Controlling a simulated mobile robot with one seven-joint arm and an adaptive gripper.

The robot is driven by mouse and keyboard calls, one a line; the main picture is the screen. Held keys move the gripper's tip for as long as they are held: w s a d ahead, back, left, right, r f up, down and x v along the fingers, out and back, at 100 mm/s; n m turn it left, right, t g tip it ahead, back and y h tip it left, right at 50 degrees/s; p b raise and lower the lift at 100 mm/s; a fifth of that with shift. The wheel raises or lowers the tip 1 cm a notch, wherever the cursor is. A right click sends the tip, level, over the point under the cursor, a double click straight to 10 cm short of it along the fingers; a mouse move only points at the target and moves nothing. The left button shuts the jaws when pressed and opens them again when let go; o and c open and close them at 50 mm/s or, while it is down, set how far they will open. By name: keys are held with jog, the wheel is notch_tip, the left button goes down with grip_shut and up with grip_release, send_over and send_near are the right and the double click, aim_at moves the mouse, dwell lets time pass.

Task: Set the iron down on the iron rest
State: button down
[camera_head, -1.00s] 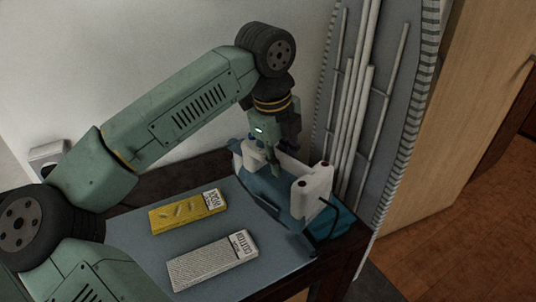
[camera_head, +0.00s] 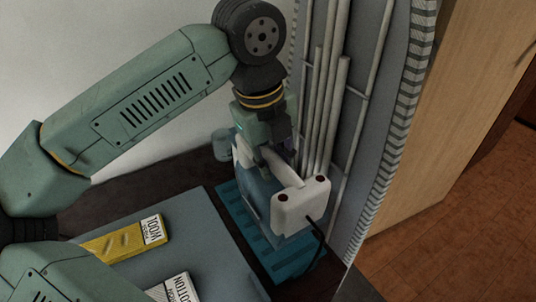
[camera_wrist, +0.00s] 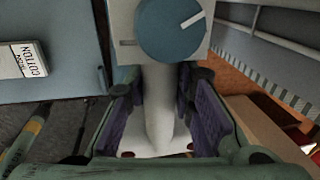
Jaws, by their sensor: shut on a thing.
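The iron has a white rear and handle (camera_head: 298,205) and a blue-grey body. My gripper (camera_head: 277,150) is shut on its handle, seen from above in the head view. In the wrist view the pale handle (camera_wrist: 158,105) lies between my purple finger pads, with a round blue dial (camera_wrist: 172,28) beyond it. The iron rest (camera_head: 257,245), a teal ribbed slab, lies beneath the iron at the board's right side. The iron covers part of it. I cannot tell whether the sole touches it.
A grey-blue board (camera_head: 205,265) carries a yellow wool box (camera_head: 125,241) and a white cotton box (camera_head: 176,290). Pale poles (camera_head: 325,110) and a grey panel stand close behind the iron at right. A dark cord (camera_head: 318,237) hangs from its rear.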

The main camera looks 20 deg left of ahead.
aim_at(275, 183)
jog(key=shift+w+d, duration=0.1)
jog(key=shift+f+b, duration=1.5)
jog(key=shift+f, duration=1.1)
notch_tip(275, 183, down, 3)
jog(key=b, duration=0.3)
jog(key=shift+f+b, duration=0.35)
jog(key=shift+b, duration=0.3)
jog(key=c, duration=1.3)
grip_release()
jog(key=shift+f, duration=0.1)
jog(key=r, duration=0.4)
jog(key=s+a+r, duration=0.1)
jog(key=r, duration=0.7)
jog(key=shift+s+a, duration=0.15)
jog(key=shift+s, duration=0.25)
